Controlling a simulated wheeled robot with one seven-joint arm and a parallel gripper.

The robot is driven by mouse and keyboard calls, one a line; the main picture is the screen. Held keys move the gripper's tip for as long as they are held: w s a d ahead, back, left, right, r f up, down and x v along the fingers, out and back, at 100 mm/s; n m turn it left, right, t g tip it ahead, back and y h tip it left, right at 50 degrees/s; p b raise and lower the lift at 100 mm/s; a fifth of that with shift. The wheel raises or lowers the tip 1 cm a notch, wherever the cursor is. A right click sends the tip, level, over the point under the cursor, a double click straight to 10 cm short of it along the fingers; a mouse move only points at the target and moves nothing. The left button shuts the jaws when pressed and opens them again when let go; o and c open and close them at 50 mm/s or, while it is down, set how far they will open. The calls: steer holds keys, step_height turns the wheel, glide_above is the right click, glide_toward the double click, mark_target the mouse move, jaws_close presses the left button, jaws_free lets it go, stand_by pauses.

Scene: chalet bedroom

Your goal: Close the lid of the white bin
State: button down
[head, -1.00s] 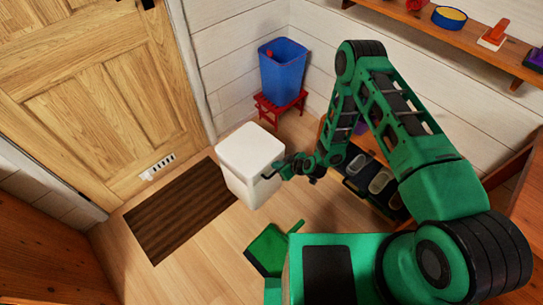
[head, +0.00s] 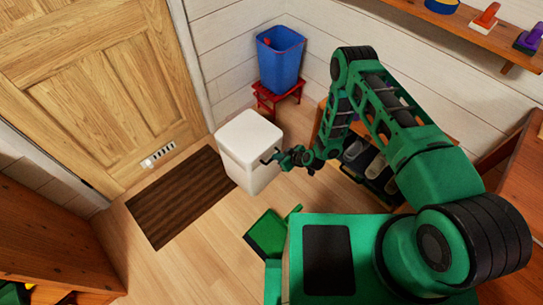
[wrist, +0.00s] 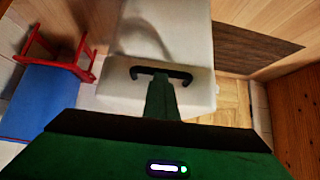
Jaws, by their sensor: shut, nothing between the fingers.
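The white bin (head: 246,137) stands on the wood floor left of my arm in the head view. Its top shows as a flat white surface, and the lid looks down on the body; I cannot tell whether it is fully seated. My gripper (head: 266,159) is shut and empty at the bin's right side, just below the top edge. In the wrist view my gripper (wrist: 161,73) lies in front of the pale bin (wrist: 200,45). Whether it touches the bin is unclear.
A blue bin (head: 280,60) stands on a red stool (head: 278,100) behind the white bin. A dark brown mat (head: 178,198) lies to its left, before a wooden door (head: 90,85). A wall shelf (head: 455,25) holds brushes at upper right. Floor in front is mostly clear.

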steer(key=shift+s+d+f, duration=0.2)
steer(key=shift+s+f, duration=0.15)
steer(key=shift+f, duration=0.4)
step_height(320, 180, up, 4)
steer(key=w+a, duration=0.1)
steer(key=w, duration=0.1)
steer(key=s+d, duration=0.7)
steer(key=shift+d, duration=0.25)
